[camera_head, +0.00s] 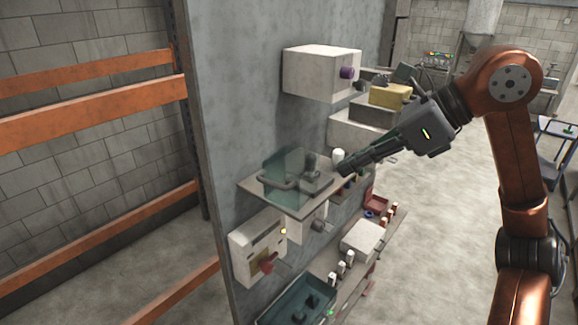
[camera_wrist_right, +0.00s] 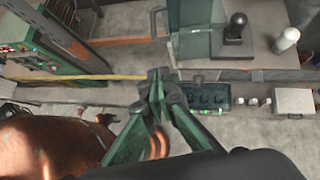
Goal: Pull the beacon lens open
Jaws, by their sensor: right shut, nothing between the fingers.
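A translucent teal panel with a dark bar handle, which looks like the beacon lens (camera_head: 284,164), stands on a small shelf (camera_head: 262,197) fixed to the grey wall panel. It stands beside a dark upright post on a square base (camera_head: 316,178). In the right wrist view the lens (camera_wrist_right: 195,46) is at the top, with the post (camera_wrist_right: 235,32) to its right. Whether it is open is hard to tell. My right gripper (camera_head: 343,169) is shut and empty at the shelf's right end, apart from the lens handle. Its fingertips (camera_wrist_right: 165,88) show in the wrist view. My left gripper is out of view.
A white cylinder (camera_head: 338,157) stands near my right fingertips. A white box with a purple knob (camera_head: 322,72) juts out above. Below are a box with a red knob (camera_head: 258,250), a teal tray (camera_head: 281,308) and a white box (camera_head: 362,240). Open floor lies to the right.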

